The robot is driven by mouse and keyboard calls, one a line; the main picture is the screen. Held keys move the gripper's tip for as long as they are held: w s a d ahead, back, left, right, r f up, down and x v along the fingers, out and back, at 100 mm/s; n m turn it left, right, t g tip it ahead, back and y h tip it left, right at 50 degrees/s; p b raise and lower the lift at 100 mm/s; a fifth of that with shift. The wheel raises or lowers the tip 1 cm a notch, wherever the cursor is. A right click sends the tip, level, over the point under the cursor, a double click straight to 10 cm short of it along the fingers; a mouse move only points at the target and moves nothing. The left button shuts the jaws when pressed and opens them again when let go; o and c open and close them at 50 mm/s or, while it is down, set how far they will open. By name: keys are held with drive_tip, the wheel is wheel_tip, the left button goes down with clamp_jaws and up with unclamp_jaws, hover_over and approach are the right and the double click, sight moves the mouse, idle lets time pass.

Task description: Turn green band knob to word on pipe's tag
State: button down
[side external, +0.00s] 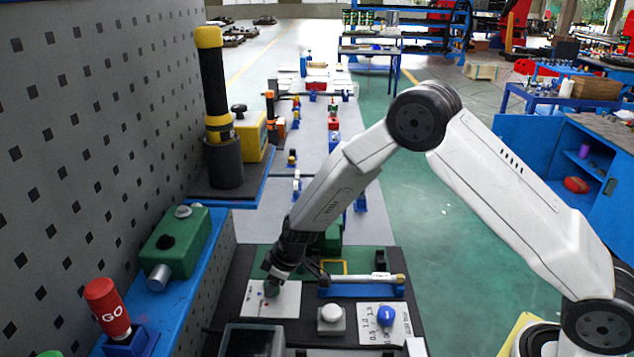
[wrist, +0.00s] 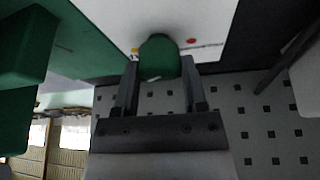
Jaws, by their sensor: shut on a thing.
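A green knob (side external: 271,288) stands on a white plate (side external: 285,305) on the dark bench, at the lower middle of the side view. My gripper (side external: 273,279) points down and is shut on it. In the wrist view the green knob (wrist: 158,58) sits between the two fingers (wrist: 159,75). Small red and yellow marks show on the white plate beside it, too small to read. A red cylinder (side external: 107,308) marked "GO" stands on the blue ledge at the left. A black pipe with yellow bands (side external: 214,85) stands upright behind; I see no readable tag on it.
A blue knob (side external: 386,315) on a numbered white plate and a grey block with a white button (side external: 331,319) stand to the right. A blue holder (side external: 361,290) bears a white rod. A green box (side external: 175,242) sits on the left ledge by the perforated wall (side external: 90,150).

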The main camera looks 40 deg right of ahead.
drive_tip(key=shift+m+h, duration=0.7)
drive_tip(key=shift+m, duration=0.9)
drive_tip(key=shift+c, duration=0.7)
unclamp_jaws()
drive_tip(key=shift+t, duration=0.3)
drive_tip(key=shift+s+r, duration=0.1)
drive_tip(key=shift+r, duration=0.1)
drive_tip(key=v, duration=0.7)
drive_tip(key=shift+r, duration=0.15)
drive_tip(key=shift+s, duration=0.1)
drive_tip(key=shift+d, duration=0.1)
